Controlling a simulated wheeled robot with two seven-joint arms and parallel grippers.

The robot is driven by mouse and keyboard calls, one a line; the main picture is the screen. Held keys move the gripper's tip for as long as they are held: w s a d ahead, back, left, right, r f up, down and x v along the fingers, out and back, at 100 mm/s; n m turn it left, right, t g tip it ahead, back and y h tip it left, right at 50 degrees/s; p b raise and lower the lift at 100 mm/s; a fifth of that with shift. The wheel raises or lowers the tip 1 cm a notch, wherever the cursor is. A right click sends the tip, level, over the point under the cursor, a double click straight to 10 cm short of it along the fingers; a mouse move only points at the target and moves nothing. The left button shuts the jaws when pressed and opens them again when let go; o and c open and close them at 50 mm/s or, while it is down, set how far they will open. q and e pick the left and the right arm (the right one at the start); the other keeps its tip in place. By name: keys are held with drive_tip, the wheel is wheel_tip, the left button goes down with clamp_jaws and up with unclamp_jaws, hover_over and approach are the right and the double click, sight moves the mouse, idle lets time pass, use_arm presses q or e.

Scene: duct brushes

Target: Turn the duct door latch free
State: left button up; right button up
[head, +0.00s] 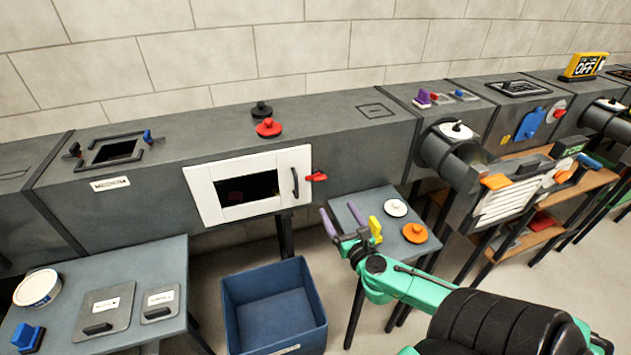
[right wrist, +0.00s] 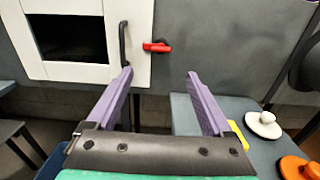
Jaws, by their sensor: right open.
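The duct door (head: 205,193) is a white framed panel with a dark window on the front of the grey duct. It looks shut, with a black handle (head: 295,182) at its right side. The red latch (head: 316,177) sits just right of the door's edge, lying roughly level. It also shows in the right wrist view (right wrist: 157,47), ahead of my fingers and between them. My right gripper (head: 343,220) is open and empty, with purple fingers (right wrist: 160,95), below and to the right of the latch and apart from it. My left gripper is not in view.
A blue bin (head: 232,310) stands on the floor below the door. A grey table with lids (head: 150,255) is at left.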

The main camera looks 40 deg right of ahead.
sight(321, 179)
drive_tip(key=b+x, duration=0.1)
drive_tip(key=x, duration=1.2)
drive_tip(key=shift+d, duration=0.2)
drive_tip(key=shift+r, duration=0.1)
clamp_jaws()
